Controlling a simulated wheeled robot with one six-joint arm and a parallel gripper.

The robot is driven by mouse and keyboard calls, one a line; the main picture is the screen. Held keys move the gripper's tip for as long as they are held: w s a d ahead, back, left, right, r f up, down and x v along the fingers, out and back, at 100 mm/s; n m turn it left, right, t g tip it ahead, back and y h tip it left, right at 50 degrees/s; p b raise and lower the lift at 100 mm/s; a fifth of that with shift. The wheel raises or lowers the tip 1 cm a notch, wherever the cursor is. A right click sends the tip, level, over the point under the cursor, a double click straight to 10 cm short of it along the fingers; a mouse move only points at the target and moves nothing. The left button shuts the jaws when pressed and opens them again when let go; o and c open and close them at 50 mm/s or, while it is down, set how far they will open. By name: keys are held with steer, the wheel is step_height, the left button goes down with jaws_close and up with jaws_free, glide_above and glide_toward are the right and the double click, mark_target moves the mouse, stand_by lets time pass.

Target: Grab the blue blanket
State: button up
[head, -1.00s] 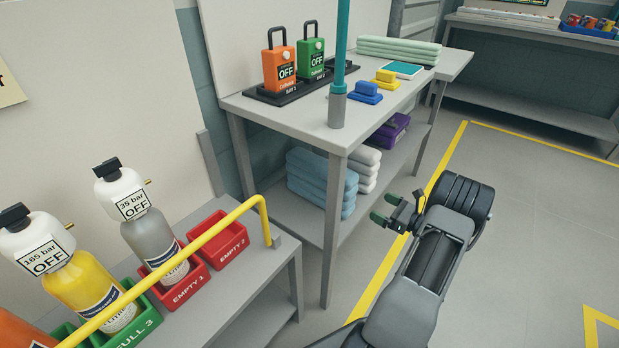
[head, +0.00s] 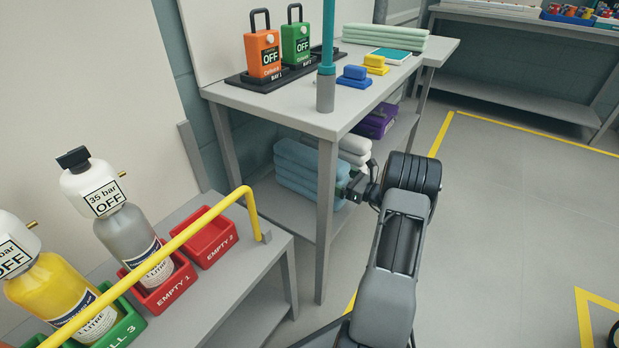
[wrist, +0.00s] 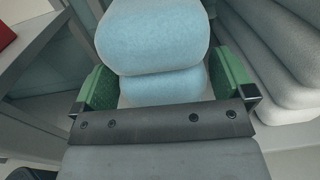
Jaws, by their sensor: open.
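The blue blanket (head: 296,168) is a folded, layered light-blue stack on the lower shelf of the grey workbench, partly hidden behind the front table leg. In the wrist view the blanket's rounded end (wrist: 152,38) fills the upper middle, with a lower fold beneath it. My gripper (head: 350,190) is at the shelf's open side, at the blanket's right end. In the wrist view my gripper (wrist: 165,84) is open, with one green pad on each side of the blanket's lower fold. I cannot tell whether the pads touch it.
The table leg (head: 325,220) stands close to my gripper. A bench with bottles and red bins (head: 211,241) is at left.

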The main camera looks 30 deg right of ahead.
steer(key=shift+x, duration=1)
steer(key=shift+c, duration=0.4)
steer(key=c, duration=1)
steer(key=shift+c, duration=0.2)
